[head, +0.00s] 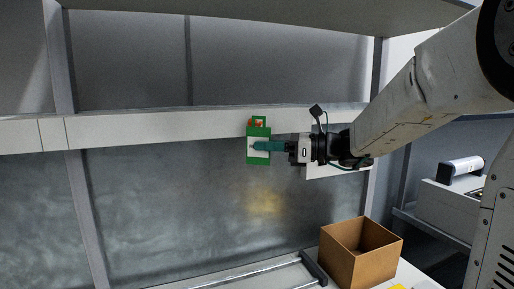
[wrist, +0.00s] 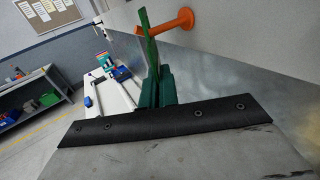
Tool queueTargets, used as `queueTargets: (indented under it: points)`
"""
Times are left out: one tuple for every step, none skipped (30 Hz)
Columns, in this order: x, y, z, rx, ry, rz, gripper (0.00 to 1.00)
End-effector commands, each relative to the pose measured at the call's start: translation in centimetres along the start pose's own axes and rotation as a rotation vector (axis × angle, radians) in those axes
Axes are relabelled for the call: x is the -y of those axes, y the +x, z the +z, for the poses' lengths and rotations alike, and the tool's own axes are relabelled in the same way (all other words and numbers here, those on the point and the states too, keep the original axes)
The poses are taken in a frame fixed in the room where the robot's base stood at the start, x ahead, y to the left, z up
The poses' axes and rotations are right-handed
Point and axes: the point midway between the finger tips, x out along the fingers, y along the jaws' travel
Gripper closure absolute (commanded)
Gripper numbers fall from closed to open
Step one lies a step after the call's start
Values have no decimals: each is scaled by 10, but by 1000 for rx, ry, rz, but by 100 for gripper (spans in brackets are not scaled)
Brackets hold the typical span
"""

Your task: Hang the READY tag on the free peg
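A green tag with a white face (head: 258,148) stands upright in front of the pale horizontal beam. My gripper (head: 268,146) comes from the right, its teal fingers shut on the tag. An orange peg (head: 257,122) shows at the tag's top, framed by green. In the wrist view the tag (wrist: 151,45) is nearly edge-on above my fingers (wrist: 157,88). The orange peg (wrist: 170,25) there shows on both sides of the tag's edge, ending in a wider disc on the right. I cannot tell whether it passes through the tag's opening. The tag's lettering is unreadable.
The pale beam (head: 160,122) runs behind the tag. An open cardboard box (head: 380,268) stands on the surface below, right of a metal-railed frame (head: 245,273). A white panel (head: 340,170) is partly hidden behind my wrist. Space below the tag is clear.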

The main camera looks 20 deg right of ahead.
Motion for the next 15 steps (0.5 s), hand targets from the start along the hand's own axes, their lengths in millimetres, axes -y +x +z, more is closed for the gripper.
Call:
queueTargets:
  points:
    - [-1, -1, 1, 0, 0, 0, 100]
    - [-2, -1, 1, 0, 0, 0, 100]
    - [-3, -2, 2, 0, 0, 0, 100]
    - [-4, -2, 2, 0, 0, 0, 100]
    - [-4, -3, 2, 0, 1, 0, 100]
    - [-5, -3, 3, 0, 1, -1, 100]
    - [-6, -4, 3, 0, 0, -1, 100]
    - [-7, -4, 4, 0, 0, -1, 100]
    - [-8, -5, 4, 0, 0, -1, 100]
    - [-8, -5, 4, 0, 0, -1, 100]
    - [-9, -6, 5, 0, 0, -1, 100]
    - [-10, -6, 5, 0, 0, -1, 100]
    - [-11, -7, 6, 0, 0, -1, 100]
    - [-11, -7, 6, 0, 0, -1, 100]
    - [-12, -8, 6, 0, 0, -1, 100]
